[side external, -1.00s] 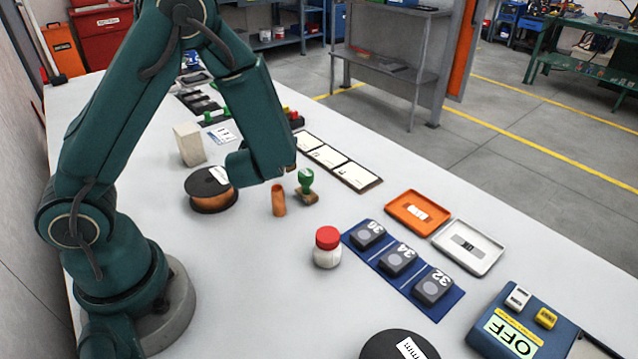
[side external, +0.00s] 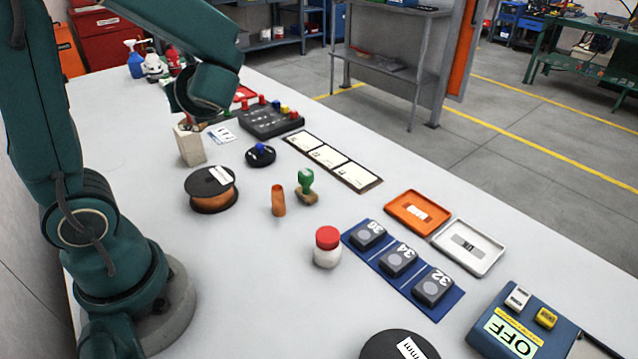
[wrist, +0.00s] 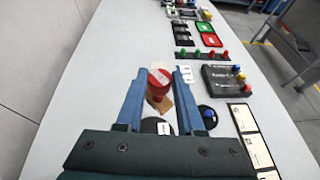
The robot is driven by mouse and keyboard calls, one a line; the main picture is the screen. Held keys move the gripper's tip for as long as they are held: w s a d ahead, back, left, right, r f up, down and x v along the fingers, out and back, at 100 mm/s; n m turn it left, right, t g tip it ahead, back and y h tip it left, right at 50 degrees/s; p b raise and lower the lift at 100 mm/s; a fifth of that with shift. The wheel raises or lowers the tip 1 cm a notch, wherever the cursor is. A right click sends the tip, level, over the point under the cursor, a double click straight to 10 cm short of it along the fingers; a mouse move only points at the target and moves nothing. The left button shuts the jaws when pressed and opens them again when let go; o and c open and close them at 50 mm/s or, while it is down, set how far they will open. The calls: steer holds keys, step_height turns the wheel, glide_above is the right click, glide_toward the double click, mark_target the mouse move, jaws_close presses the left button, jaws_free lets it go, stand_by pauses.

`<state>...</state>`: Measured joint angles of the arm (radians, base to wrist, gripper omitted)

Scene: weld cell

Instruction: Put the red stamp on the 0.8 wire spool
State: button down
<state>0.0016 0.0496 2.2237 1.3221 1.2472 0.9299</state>
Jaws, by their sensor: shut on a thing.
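The red stamp (wrist: 158,82) is between my two blue fingers in the wrist view, with a tan base under its red handle. My gripper (wrist: 161,74) is shut on it. In the side view my gripper (side external: 187,121) is at the upper left, over or near the beige block, and mostly hides the stamp. A wire spool (side external: 207,203) with black flanges, copper-coloured wire and a white label lies flat nearer the camera. Another black spool (side external: 385,348) is cut off at the bottom edge, its label ending in "mm". I cannot read 0.8 on either.
The beige block (side external: 191,148) stands behind the first spool. A black disc with a blue knob (side external: 260,155), a copper cylinder (side external: 278,201), a green stamp (side external: 306,187) and a red-capped bottle (side external: 327,247) stand nearby. A dark button box (side external: 270,123) is behind.

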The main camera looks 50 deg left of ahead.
steer(key=s+a+r+n+g+h, duration=0.1)
steer(key=s+n+g, duration=0.5)
steer(key=s, duration=0.4)
glide_above(215, 182)
steer(key=shift+f, duration=5.25)
steer(key=shift+f, duration=0.15)
steer(key=c, duration=0.5)
jaws_free()
